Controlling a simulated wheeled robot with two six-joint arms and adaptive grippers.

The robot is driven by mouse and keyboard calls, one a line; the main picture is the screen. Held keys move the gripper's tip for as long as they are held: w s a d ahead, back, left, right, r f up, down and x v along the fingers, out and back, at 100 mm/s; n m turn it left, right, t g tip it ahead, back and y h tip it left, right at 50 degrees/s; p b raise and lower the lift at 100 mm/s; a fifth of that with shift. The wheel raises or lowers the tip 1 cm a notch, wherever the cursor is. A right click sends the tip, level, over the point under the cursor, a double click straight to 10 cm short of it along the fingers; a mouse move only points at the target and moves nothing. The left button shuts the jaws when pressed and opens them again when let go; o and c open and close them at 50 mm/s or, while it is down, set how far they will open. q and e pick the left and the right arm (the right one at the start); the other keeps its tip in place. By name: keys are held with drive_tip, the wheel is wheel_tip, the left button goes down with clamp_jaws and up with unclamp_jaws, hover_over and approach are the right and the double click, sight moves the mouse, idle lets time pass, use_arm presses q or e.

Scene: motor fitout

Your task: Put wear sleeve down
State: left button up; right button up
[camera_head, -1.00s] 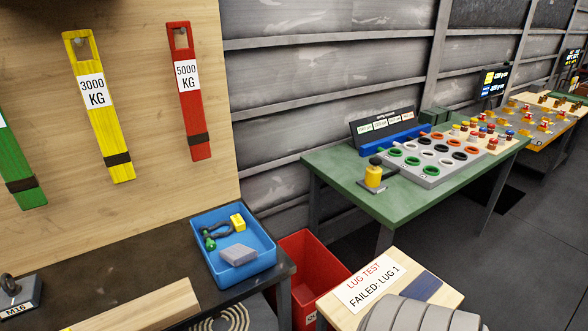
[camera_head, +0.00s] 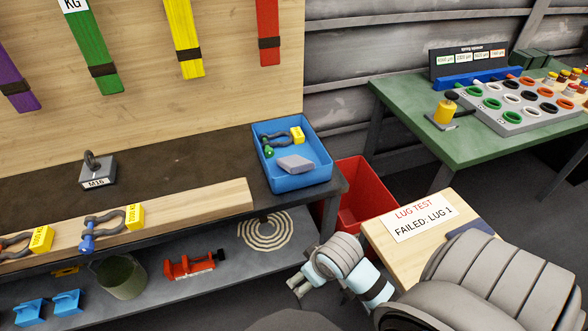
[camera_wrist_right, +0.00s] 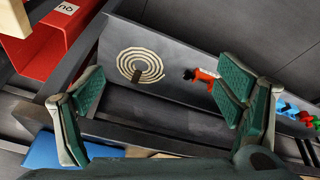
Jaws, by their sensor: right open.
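A flat grey piece (camera_head: 294,164), which may be the wear sleeve, lies in the blue tray (camera_head: 296,183) on the dark bench. Dark bands also sit around the hanging yellow sling (camera_head: 183,30) and red sling (camera_head: 267,20). My right gripper (camera_head: 298,282) is below and in front of the tray, beside the bench's lower shelf. In the right wrist view its fingers (camera_wrist_right: 158,95) are spread wide with nothing between them. My left gripper is not in view.
The tray also holds a shackle with a yellow tag (camera_head: 297,134). A red bin (camera_head: 362,205) stands right of the bench. A small wooden table (camera_head: 385,240) carries a "LUG TEST FAILED" card. A rope coil (camera_head: 265,231) and red clamp (camera_head: 190,264) lie on the lower shelf.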

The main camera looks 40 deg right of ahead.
drive_tip(key=w+d+r+m, duration=0.1)
drive_tip(key=w+d+r, duration=0.15)
drive_tip(key=w, duration=0.35)
drive_tip(key=w+d+r, duration=0.2)
drive_tip(key=w+d, duration=0.1)
drive_tip(key=w, duration=0.3)
drive_tip(key=m, duration=0.3)
approach(296, 161)
drive_tip(key=shift+s+a+r, duration=0.15)
drive_tip(key=shift+s+a, duration=0.6)
drive_tip(key=shift+s, duration=0.25)
drive_tip(key=shift+w+d, duration=0.25)
drive_tip(key=shift+w, duration=0.05)
drive_tip(key=shift+t, duration=0.3)
drive_tip(key=b+x, duration=0.1)
drive_tip(key=x, duration=0.3)
drive_tip(key=b+x, duration=0.1)
drive_tip(key=x, duration=0.4)
drive_tip(key=d+b+x, duration=0.1)
drive_tip(key=x, duration=0.3)
drive_tip(key=shift+w, duration=0.4)
drive_tip(key=shift+a, duration=0.1)
drive_tip(key=c, duration=1.4)
